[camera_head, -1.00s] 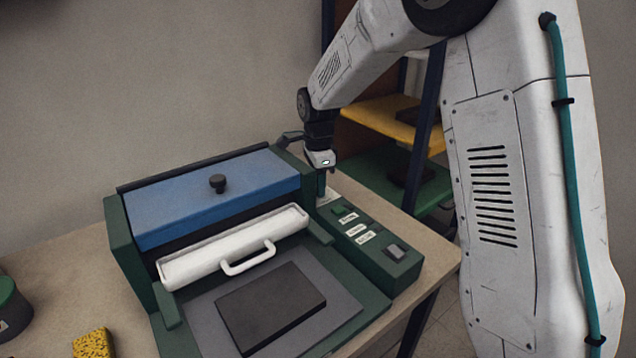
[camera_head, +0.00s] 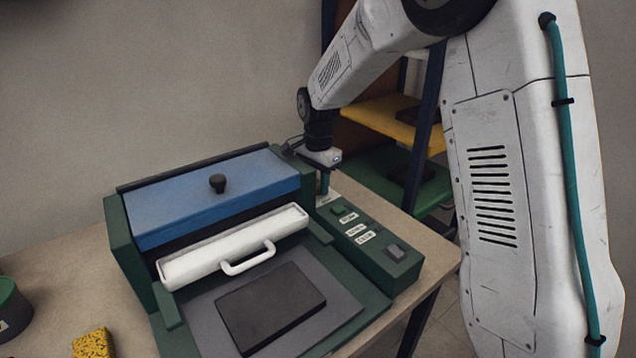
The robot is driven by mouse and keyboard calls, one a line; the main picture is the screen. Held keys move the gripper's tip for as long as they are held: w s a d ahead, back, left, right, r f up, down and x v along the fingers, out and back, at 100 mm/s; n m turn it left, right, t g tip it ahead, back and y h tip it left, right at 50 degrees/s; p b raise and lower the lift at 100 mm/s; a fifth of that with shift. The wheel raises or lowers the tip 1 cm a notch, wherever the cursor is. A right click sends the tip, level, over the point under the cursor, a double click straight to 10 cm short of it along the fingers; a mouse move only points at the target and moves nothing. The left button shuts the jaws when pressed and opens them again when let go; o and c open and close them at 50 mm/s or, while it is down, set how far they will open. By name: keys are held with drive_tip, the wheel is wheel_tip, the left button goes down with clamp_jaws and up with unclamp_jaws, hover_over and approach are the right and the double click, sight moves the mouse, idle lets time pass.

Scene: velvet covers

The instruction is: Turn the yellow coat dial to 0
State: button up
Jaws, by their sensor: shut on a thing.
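A green machine with a blue lid (camera_head: 215,195) stands on the table. Its control panel (camera_head: 375,262) runs along the right side, with several labelled switches or buttons. My gripper (camera_head: 323,188) points down at the far end of this panel, behind the labels. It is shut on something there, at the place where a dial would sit. The yellow coat dial itself is hidden by the gripper, and no scale or number on it can be read.
A white roller-like bar with a handle (camera_head: 232,246) and a dark flat block (camera_head: 270,306) lie in front of the lid. A yellow sponge (camera_head: 94,343) and a dark green-topped pot (camera_head: 12,308) are at the left. A shelf rack (camera_head: 426,130) stands behind the table.

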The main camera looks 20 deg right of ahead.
sight(318, 184)
drive_tip(key=shift+n, duration=0.3)
drive_tip(key=o, duration=1)
drive_tip(key=shift+c, duration=0.2)
wheel_tip(318, 184, up, 8)
drive_tip(key=shift+f, duration=0.1)
drive_tip(key=s+d+r+n, duration=0.1)
drive_tip(key=s+r+n, duration=0.2)
drive_tip(key=s+r, duration=0.45)
drive_tip(key=s+d+f+n+t, duration=0.1)
drive_tip(key=s+n, duration=0.8)
drive_tip(key=s, duration=2.1)
drive_tip(key=shift+s+d+f, duration=0.35)
drive_tip(key=shift+d, duration=0.45)
